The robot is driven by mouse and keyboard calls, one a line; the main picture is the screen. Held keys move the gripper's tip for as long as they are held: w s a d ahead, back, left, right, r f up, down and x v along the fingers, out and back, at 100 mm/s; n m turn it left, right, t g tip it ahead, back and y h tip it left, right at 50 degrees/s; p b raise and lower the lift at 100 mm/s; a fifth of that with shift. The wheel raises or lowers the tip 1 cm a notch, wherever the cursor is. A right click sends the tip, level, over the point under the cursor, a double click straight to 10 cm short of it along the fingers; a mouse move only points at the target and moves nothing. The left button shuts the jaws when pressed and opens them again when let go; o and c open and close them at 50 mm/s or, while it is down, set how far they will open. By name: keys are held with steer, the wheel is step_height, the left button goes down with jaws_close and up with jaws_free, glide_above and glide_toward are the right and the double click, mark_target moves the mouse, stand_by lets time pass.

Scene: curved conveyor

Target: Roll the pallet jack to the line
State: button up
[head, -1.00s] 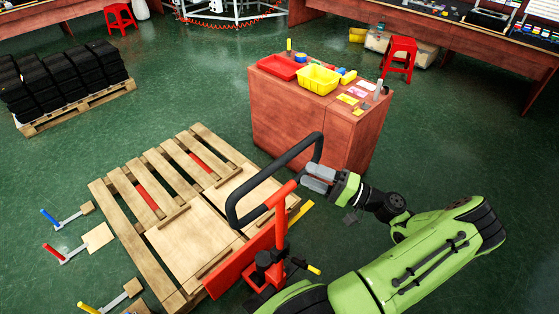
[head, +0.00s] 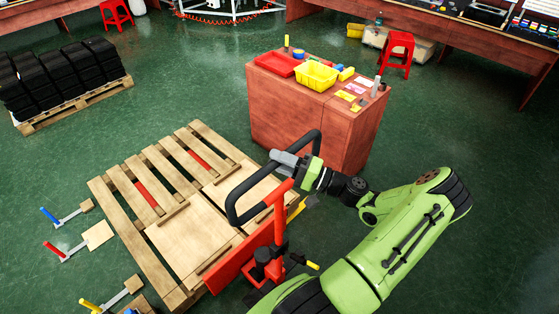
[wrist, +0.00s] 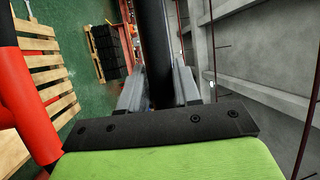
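The red pallet jack (head: 277,232) stands at the front of a wooden pallet (head: 122,222). Its black loop handle (head: 243,190) leans up over the pallet. My gripper (head: 280,157) is at the handle's upper bar. In the wrist view, the bar (wrist: 154,40) runs between the two grey fingers of my gripper (wrist: 158,88), one on each side. The fingers look apart and close to the bar; firm contact on both sides does not show. Part of the red jack (wrist: 25,100) is at the left of the wrist view.
A red-brown cabinet (head: 285,115) with trays on top stands just behind the handle. A pallet of black stacks (head: 75,104) is at the far left. Small lever fixtures (head: 98,235) lie left of the near pallet. Green floor is open on the right.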

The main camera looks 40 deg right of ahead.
jaws_close()
steer(key=shift+w, duration=0.6)
steer(key=o, duration=0.5)
jaws_free()
steer(key=shift+w, duration=0.15)
steer(key=o, duration=0.3)
steer(key=shift+o, duration=0.2)
steer(key=shift+s, duration=0.2)
steer(key=b+v, duration=0.2)
steer(key=v, duration=1.3)
steer(key=shift+s+d+f+b, duration=0.15)
steer(key=shift+s+b, duration=0.1)
steer(key=shift+b, duration=0.05)
